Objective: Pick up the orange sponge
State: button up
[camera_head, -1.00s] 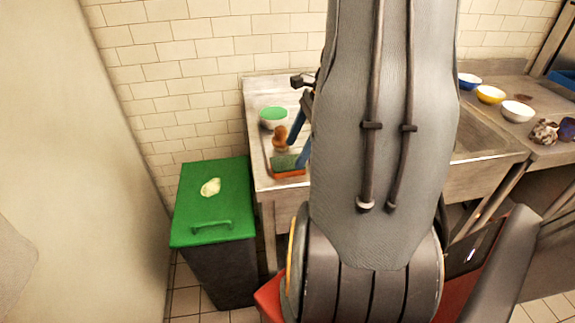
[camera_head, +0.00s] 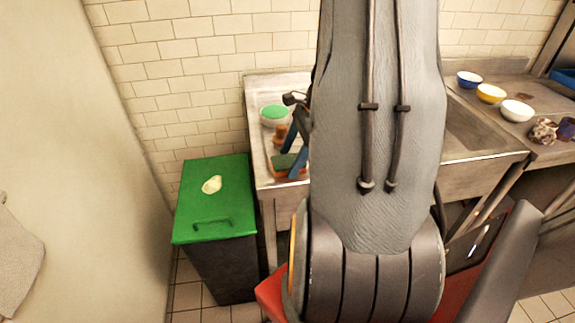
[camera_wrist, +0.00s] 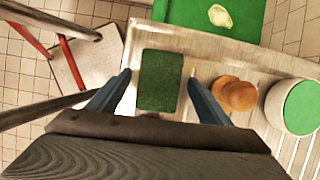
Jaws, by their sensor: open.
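The sponge (camera_wrist: 161,92) shows its green top in the wrist view, lying on the metal counter near its edge. In the head view the sponge (camera_head: 284,165) shows a green top over an orange lower part, partly covered by a blue finger. My gripper (camera_wrist: 158,75) is open, with one blue finger on each side of the sponge in the wrist view and gaps between. I cannot tell how high the fingertips are above the counter.
A brown wooden knob-shaped object (camera_wrist: 235,94) stands just right of the right finger. Beyond it is a white bowl with a green top (camera_wrist: 299,107). A green-lidded bin (camera_head: 214,205) stands left of the counter. Several bowls (camera_head: 491,93) sit at the far right.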

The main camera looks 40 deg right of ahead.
aim_at(291, 160)
jog(key=shift+f, duration=0.15)
jog(key=c, duration=1.1)
notch_tip(291, 160, up, 11)
jog(key=shift+f+b, duration=0.2)
jog(key=shift+b, duration=0.7)
jog(key=o, duration=0.5)
jog(key=shift+c, duration=0.2)
jog(key=c, duration=0.4)
